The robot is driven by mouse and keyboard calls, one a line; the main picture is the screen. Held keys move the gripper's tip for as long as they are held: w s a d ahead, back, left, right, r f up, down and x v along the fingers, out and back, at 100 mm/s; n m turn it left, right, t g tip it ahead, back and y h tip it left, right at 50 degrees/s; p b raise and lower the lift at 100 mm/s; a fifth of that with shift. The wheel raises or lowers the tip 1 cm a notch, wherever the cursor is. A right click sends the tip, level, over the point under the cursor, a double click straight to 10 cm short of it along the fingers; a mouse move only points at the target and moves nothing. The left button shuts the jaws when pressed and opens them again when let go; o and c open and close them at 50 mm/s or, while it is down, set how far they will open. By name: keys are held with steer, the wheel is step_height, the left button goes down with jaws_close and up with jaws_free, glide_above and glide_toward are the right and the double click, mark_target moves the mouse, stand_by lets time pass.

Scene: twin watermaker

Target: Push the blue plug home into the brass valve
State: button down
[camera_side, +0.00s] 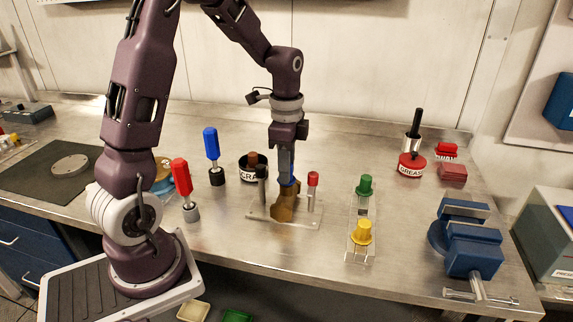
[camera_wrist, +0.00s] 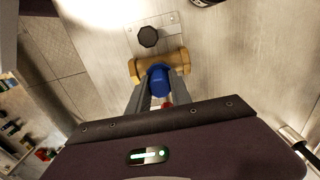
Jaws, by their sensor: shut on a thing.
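The brass valve (camera_side: 284,210) stands on a clear base plate (camera_side: 258,213) in the middle of the bench. The blue plug (camera_side: 291,182) is upright at the top of the valve, between my fingers. My gripper (camera_side: 286,179) points straight down and is shut on the plug. In the wrist view the blue plug (camera_wrist: 160,80) sits between the two grey fingertips (camera_wrist: 161,88), over the middle of the brass valve body (camera_wrist: 136,70). The plug's lower end is hidden, so I cannot tell how deep it sits.
A black-topped post (camera_side: 262,174) and a red-topped post (camera_side: 313,180) stand close on either side of the valve. A clear rack (camera_side: 360,222) with green (camera_side: 365,186) and yellow (camera_side: 362,233) plugs is to the right. A blue vise (camera_side: 470,240) stands further right.

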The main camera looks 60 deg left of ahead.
steer(key=shift+f, duration=0.4)
steer(key=c, duration=1.1)
jaws_free()
step_height(320, 180, up, 7)
steer(key=shift+f, duration=0.15)
steer(key=shift+r, duration=0.2)
steer(key=shift+d+r, duration=0.1)
steer(key=s+d+r+n+t, duration=0.2)
steer(key=s+d+n, duration=0.1)
steer(key=s, duration=0.3)
steer(key=s+d+r+n+t, duration=0.1)
steer(key=s+d+r+n, duration=0.1)
steer(key=s+d, duration=0.3)
steer(key=s+d+r+n+t, duration=0.2)
steer(key=s+d+n, duration=0.2)
steer(key=s, duration=0.3)
steer(key=shift+s+d+r+t, duration=0.15)
steer(key=shift+d+r+t, duration=0.2)
steer(key=shift+d, duration=0.15)
